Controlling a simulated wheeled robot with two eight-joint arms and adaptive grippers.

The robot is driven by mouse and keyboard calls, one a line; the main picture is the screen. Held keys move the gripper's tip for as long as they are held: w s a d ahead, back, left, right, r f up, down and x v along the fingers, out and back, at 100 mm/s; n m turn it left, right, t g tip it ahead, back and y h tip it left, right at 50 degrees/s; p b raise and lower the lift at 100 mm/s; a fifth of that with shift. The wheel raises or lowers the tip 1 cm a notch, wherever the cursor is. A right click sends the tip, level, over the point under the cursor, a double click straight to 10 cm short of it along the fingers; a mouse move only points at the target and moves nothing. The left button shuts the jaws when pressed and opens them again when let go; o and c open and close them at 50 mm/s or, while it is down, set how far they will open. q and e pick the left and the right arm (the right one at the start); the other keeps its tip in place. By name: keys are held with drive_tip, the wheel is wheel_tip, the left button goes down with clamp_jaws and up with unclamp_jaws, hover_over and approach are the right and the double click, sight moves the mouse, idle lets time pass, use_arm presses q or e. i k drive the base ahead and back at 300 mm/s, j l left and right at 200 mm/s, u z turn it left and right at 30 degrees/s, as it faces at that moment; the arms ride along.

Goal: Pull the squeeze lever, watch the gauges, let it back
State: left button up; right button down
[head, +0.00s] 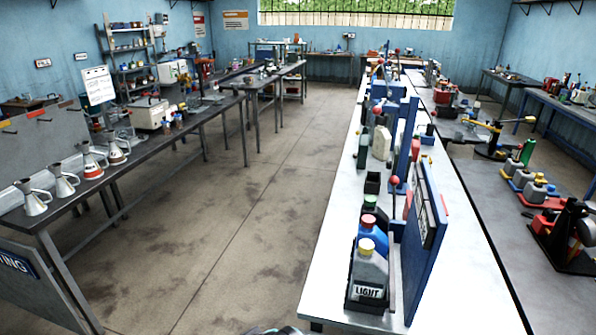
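Neither of my grippers shows in the head view. I cannot single out a squeeze lever or a gauge for certain at this distance. On the long white-topped bench (455,290), upright rods with red ball knobs (394,180) stand beside blue frames. On the dark bench further right, a device with a yellow handle (490,126) stands upright. No gauge dial is readable.
A black crate (372,305) at the white bench's near end holds a grey bottle marked LIGHT (369,272) and a blue bottle (373,231). A blue panel (425,245) stands beside it. Metal jugs (33,200) line the left bench. The concrete floor (235,215) between benches is clear.

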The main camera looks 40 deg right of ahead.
sight(394, 181)
drive_tip(key=i+j+u, duration=0.5)
drive_tip(key=i, duration=0.35)
drive_tip(key=i+z, duration=0.45)
drive_tip(key=i+j+z, duration=0.15)
drive_tip(key=i+z, duration=0.3)
drive_tip(key=i+l+z, duration=0.2)
drive_tip(key=i+z, duration=1.2)
